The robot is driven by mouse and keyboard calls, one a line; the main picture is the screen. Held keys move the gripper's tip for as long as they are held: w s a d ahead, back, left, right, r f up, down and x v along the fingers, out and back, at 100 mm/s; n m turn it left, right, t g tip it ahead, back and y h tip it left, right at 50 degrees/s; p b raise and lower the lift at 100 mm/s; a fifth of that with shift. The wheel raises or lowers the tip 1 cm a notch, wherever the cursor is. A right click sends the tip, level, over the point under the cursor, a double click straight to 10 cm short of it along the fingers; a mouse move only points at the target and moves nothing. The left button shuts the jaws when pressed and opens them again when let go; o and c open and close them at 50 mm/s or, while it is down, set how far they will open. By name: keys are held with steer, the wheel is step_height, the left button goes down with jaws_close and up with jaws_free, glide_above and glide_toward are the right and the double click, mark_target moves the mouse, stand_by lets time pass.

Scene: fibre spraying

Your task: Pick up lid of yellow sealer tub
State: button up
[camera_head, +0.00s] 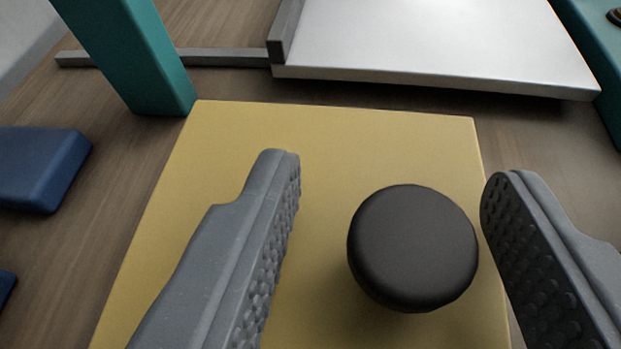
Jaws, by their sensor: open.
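The yellow lid (235,140) is a flat, square-cornered top that fills the middle of the view. A round black knob (412,245) stands on it, right of centre. My gripper (390,180) is open, with one grey ridged finger on each side of the knob. The left finger is over the yellow surface and the right finger is at its right edge. Both look apart from the knob. The tub's body under the lid is hidden, and the lid's near edge is out of view.
A teal post (135,50) stands at the lid's far left corner. A pale metal plate (430,45) with a grey bar (225,57) lies beyond the lid. A blue block (40,168) is at the left on the brown wooden surface (120,190). A teal part (595,60) is at the far right.

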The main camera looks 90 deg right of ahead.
mark_target(422, 241)
steer(key=shift+d+f, duration=0.1)
steer(key=shift+d, duration=0.05)
steer(key=shift+c, duration=0.3)
steer(key=c, duration=1)
steer(key=shift+o, duration=0.2)
steer(key=shift+r+p, duration=0.7)
steer(key=shift+r, duration=1.1)
steer(key=shift+s+r, duration=0.1)
steer(key=shift+s, duration=0.15)
steer(key=s+a, duration=0.1)
steer(key=s, duration=0.3)
steer(key=s+a+r+p, duration=0.1)
steer(key=s, duration=0.4)
steer(key=s+a+p, duration=0.1)
steer(key=s, duration=0.3)
steer(key=shift+s+r, duration=0.2)
steer(key=shift+s, duration=0.1)
steer(key=shift+s+a, duration=0.25)
steer(key=shift+s, duration=0.5)
